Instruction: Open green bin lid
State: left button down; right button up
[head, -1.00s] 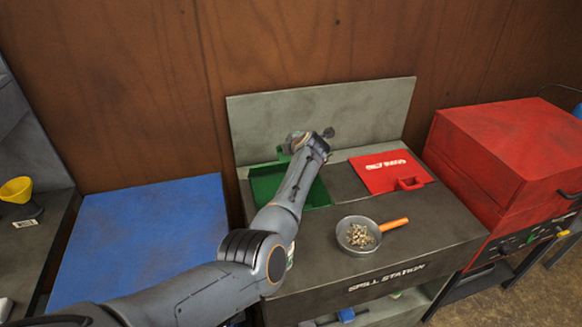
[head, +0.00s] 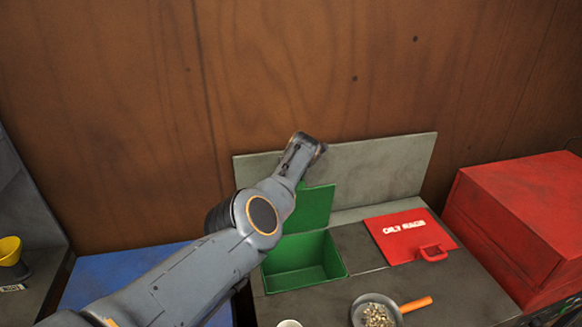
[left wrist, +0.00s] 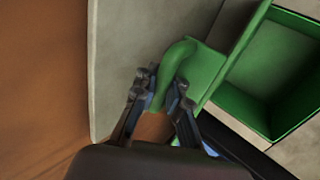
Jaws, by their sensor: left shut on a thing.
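The green bin (head: 300,268) is set into the grey station top, and its empty inside shows in the head view. Its green lid (head: 314,207) stands raised at the bin's back edge, near the grey backboard. In the left wrist view the lid (left wrist: 218,62) has a green handle (left wrist: 174,66), and the bin (left wrist: 272,75) lies open at right. My left gripper (left wrist: 158,103) is shut on that handle. In the head view my left arm hides the gripper and part of the lid. My right gripper is not in view.
A grey backboard (head: 375,170) rises behind the bin. A red lid (head: 395,228) with a red handle lies closed to the right. A round pan of small bits (head: 376,314) with an orange handle sits in front. A red box (head: 525,205) stands at far right.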

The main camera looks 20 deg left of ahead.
pick_arm(q)
jog(key=shift+w+a+r, duration=0.2)
jog(key=shift+w+r, duration=0.15)
jog(key=c, duration=1.5)
grip_release()
jog(key=shift+r, duration=0.1)
jog(key=shift+o, duration=0.8)
jog(key=shift+s, duration=0.15)
jog(key=shift+s+d, duration=0.15)
jog(key=shift+r, duration=0.2)
notch_tip(320, 180, up, 9)
jog(key=shift+r, duration=0.3)
